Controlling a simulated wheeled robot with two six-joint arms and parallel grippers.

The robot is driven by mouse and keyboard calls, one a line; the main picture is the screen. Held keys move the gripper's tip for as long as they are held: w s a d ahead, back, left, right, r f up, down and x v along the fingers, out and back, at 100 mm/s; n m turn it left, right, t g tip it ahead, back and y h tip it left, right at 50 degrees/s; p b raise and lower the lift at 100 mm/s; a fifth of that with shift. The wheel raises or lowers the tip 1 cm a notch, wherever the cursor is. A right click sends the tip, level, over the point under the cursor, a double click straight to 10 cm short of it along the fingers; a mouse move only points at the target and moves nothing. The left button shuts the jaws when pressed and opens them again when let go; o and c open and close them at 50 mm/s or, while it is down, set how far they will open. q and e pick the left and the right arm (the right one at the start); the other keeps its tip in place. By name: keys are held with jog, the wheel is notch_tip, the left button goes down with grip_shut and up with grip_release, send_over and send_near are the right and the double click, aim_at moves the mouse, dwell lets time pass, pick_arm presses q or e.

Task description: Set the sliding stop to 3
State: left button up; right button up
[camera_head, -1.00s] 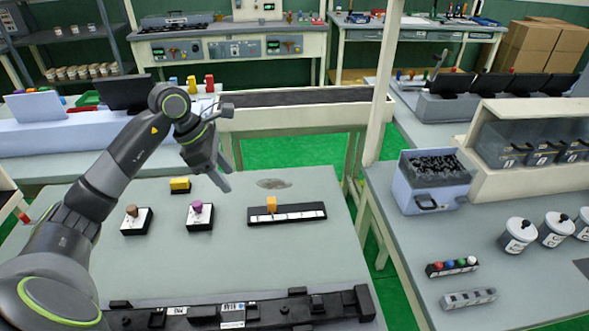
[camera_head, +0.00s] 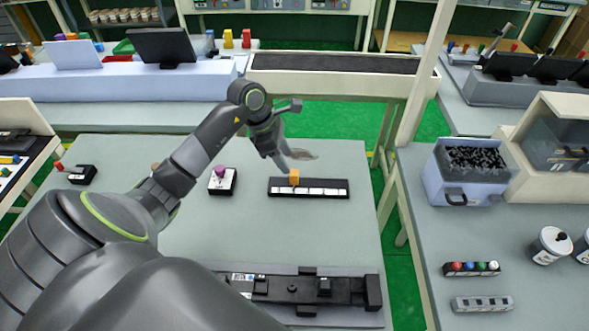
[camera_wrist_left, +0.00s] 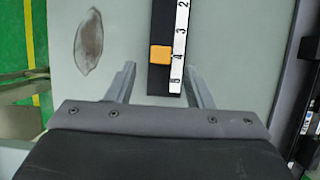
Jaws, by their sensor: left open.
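The sliding stop (camera_head: 294,177) is a small orange block on a black track (camera_head: 335,188) with a white numbered scale. In the left wrist view the stop (camera_wrist_left: 160,54) sits beside the 4, with the 3 further up the scale (camera_wrist_left: 179,32). My left gripper (camera_head: 284,164) is just behind and left of the stop in the head view. In the wrist view its open fingers (camera_wrist_left: 160,68) lie to either side of the stop, with gaps on both sides. Their height above the track is hard to tell. My right gripper is not in view.
A purple knob on a small box (camera_head: 221,180) stands left of the track. A black fixture (camera_head: 300,288) lies along the table's near edge. A dark oval mark (camera_wrist_left: 89,46) is on the tabletop beside the track. The tabletop right around the track is clear.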

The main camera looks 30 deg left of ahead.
aim_at(294, 173)
pick_arm(q)
jog(key=p+x, duration=0.1)
jog(key=x, duration=0.6)
jog(key=shift+f, duration=0.1)
grip_shut()
